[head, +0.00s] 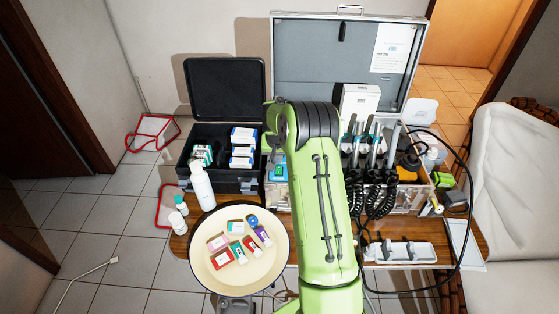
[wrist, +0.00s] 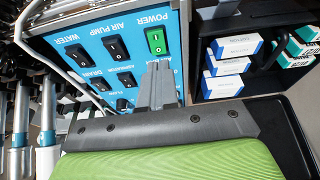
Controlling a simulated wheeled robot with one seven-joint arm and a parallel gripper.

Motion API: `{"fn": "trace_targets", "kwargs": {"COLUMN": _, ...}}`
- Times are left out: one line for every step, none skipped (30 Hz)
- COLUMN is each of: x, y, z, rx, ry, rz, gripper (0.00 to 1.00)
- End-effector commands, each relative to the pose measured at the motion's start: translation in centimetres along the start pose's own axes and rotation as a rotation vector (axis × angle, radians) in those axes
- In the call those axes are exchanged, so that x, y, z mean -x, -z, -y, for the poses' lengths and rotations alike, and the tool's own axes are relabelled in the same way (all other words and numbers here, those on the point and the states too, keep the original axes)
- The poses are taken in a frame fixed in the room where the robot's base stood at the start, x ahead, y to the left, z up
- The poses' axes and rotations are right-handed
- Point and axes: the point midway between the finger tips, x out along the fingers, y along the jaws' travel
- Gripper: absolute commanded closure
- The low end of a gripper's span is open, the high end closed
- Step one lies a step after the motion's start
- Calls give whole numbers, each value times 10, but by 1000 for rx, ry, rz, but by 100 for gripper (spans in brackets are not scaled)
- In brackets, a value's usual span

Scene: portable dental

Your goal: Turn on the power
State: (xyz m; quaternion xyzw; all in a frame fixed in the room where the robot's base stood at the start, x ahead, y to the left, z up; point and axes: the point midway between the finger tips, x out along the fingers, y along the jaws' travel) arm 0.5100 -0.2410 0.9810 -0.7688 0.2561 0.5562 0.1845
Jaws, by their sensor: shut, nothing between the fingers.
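The power switch (wrist: 155,41) is a green rocker under the upside-down label POWER on a blue control panel (wrist: 90,45) in the wrist view. Which side of the rocker is pressed is hard to tell. My gripper (wrist: 159,66) is shut and empty, its fingertips just below the green switch in the picture. I cannot tell whether they touch it. In the head view my green arm reaches over the dental case, and a small part of the blue panel (head: 278,171) shows left of it. The fingers cannot be made out there.
Black rocker switches for air pump (wrist: 116,47) and water (wrist: 84,55) sit beside the power switch. An open black box (head: 222,182) with small cartons stands left. A round tray (head: 205,272), white bottle (head: 202,187) and corded handpieces (head: 372,170) crowd the table.

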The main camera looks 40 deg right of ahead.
Motion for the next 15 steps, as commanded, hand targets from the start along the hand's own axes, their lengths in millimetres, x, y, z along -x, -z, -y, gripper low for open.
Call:
{"fn": "trace_targets", "kwargs": {"x": 18, "y": -1, "z": 0, "rx": 0, "ry": 0, "rz": -4, "gripper": 100}}
{"fn": "trace_targets", "kwargs": {"x": 24, "y": -3, "z": 0, "rx": 0, "ry": -1, "rz": -3, "gripper": 100}}
{"fn": "trace_targets", "kwargs": {"x": 34, "y": -5, "z": -1, "rx": 0, "ry": -1, "rz": -3, "gripper": 100}}
{"fn": "trace_targets", "kwargs": {"x": 41, "y": -6, "z": -1, "rx": 0, "ry": -1, "rz": -4, "gripper": 100}}
{"fn": "trace_targets", "kwargs": {"x": 48, "y": -8, "z": -1, "rx": 0, "ry": -1, "rz": -4, "gripper": 100}}
{"fn": "trace_targets", "kwargs": {"x": 57, "y": -10, "z": -1, "rx": 0, "ry": -1, "rz": -3, "gripper": 100}}
{"fn": "trace_targets", "kwargs": {"x": 64, "y": -11, "z": -1, "rx": -1, "ry": -1, "rz": -3, "gripper": 100}}
{"fn": "trace_targets", "kwargs": {"x": 69, "y": -12, "z": -1, "rx": -1, "ry": -1, "rz": -3, "gripper": 100}}
{"fn": "trace_targets", "kwargs": {"x": 76, "y": -14, "z": -1, "rx": -2, "ry": -1, "rz": -2, "gripper": 100}}
{"fn": "trace_targets", "kwargs": {"x": 81, "y": -15, "z": -1, "rx": -2, "ry": -1, "rz": -2, "gripper": 100}}
{"fn": "trace_targets", "kwargs": {"x": 85, "y": -16, "z": -1, "rx": -2, "ry": -1, "rz": -1, "gripper": 100}}
{"fn": "trace_targets", "kwargs": {"x": 90, "y": -16, "z": -1, "rx": -2, "ry": -1, "rz": -1, "gripper": 100}}
{"fn": "trace_targets", "kwargs": {"x": 92, "y": -17, "z": -1, "rx": -2, "ry": -1, "rz": -1, "gripper": 100}}
{"fn": "trace_targets", "kwargs": {"x": 94, "y": -18, "z": -1, "rx": -2, "ry": -1, "rz": 0, "gripper": 100}}
{"fn": "trace_targets", "kwargs": {"x": 95, "y": -18, "z": -1, "rx": -1, "ry": -1, "rz": 1, "gripper": 100}}
